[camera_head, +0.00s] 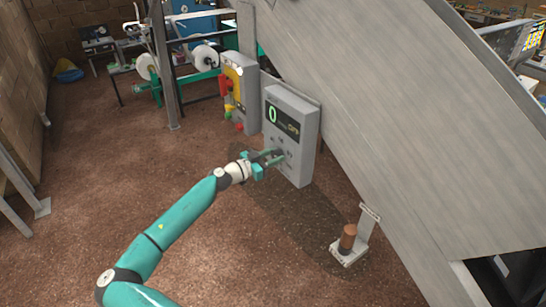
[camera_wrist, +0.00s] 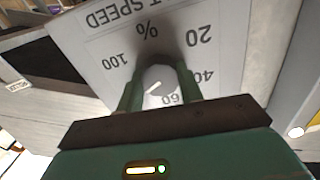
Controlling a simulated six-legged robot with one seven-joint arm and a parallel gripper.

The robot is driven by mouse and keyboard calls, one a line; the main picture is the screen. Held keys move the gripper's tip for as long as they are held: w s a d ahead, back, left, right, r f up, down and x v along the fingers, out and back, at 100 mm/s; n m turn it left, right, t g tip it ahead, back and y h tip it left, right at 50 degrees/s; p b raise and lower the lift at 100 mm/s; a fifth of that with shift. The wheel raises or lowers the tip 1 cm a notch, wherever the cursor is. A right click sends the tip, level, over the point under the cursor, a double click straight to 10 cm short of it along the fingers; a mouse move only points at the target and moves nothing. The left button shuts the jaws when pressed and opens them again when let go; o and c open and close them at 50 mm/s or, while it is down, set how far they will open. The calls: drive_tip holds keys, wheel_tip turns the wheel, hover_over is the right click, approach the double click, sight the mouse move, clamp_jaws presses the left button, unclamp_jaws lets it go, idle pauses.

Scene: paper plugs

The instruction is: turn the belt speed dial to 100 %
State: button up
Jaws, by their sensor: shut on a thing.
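The belt speed dial (camera_wrist: 156,80) is a grey round knob on a light panel face, with a pale pointer line. In the wrist view its scale appears upside down, with 100 to the left and 20, 40 and 60 to the right and below. I cannot tell exactly which value the line points to. My gripper (camera_wrist: 160,76) is shut on the dial, one green finger on each side. The fingers hide part of the scale. In the head view my gripper (camera_head: 274,157) is at the front of the grey control box (camera_head: 305,140), whose display (camera_head: 281,119) shows a green 0.
A grey box with red and yellow controls (camera_head: 239,90) stands just left of the control box. A sloped grey conveyor side (camera_head: 400,110) rises behind on the right. A brown cylinder on a pale stand (camera_head: 347,240) is at lower right.

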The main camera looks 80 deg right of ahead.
drive_tip(key=m, duration=0.5)
drive_tip(key=shift+m, duration=0.3)
drive_tip(key=m, duration=0.5)
drive_tip(key=shift+m, duration=0.3)
drive_tip(key=o, duration=1)
drive_tip(key=v, duration=1.3)
drive_tip(key=shift+w+a, duration=0.3)
